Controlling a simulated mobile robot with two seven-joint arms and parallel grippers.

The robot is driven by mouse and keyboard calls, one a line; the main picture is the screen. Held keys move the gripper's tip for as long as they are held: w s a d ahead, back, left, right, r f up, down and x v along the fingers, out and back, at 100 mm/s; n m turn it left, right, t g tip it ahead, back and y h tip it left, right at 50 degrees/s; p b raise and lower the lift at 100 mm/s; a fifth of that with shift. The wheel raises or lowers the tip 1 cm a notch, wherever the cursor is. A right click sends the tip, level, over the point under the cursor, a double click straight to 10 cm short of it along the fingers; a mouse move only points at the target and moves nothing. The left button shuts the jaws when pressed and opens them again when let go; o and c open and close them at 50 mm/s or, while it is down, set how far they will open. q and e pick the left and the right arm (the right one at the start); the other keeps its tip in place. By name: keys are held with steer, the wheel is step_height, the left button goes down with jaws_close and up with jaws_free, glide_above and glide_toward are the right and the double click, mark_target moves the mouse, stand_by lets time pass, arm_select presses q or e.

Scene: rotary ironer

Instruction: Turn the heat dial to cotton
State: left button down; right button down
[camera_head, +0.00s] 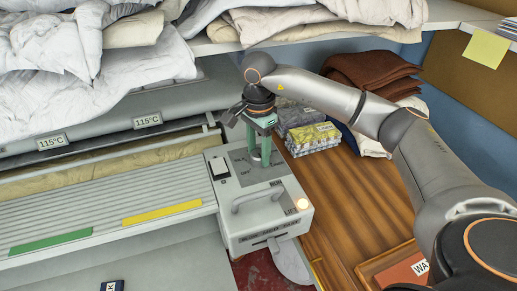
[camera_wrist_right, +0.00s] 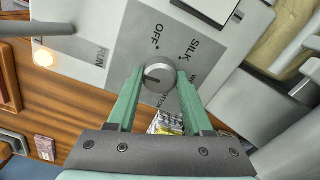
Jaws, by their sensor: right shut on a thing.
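The heat dial (camera_wrist_right: 159,76) is a small round grey knob on a grey panel. It sits between the green fingertips of my right gripper (camera_wrist_right: 160,73), which is shut on it. In the head view my right gripper (camera_head: 261,158) reaches down onto the top of the control box (camera_head: 222,192); the dial is hidden there. My left gripper is not in view.
A grey bar handle (camera_head: 262,194) and a glowing lamp (camera_head: 303,204) are on the box near the gripper. A white switch (camera_head: 219,167) is at its left. Wrapped bundles (camera_head: 312,137) lie behind it on the wooden table (camera_head: 345,200). Linen (camera_head: 45,45) is heaped at upper left.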

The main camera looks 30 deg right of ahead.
steer(key=m, duration=0.3)
steer(key=shift+r+m, duration=0.1)
steer(key=shift+m, duration=0.3)
steer(key=m, duration=0.2)
steer(key=shift+m+p, duration=0.4)
steer(key=m, duration=0.4)
steer(key=shift+p, duration=0.3)
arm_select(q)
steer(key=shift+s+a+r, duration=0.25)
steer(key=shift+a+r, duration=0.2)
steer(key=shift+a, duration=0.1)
arm_select(e)
steer(key=shift+m, duration=1)
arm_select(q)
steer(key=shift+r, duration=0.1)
arm_select(e)
steer(key=shift+c, duration=1.5)
jaws_free()
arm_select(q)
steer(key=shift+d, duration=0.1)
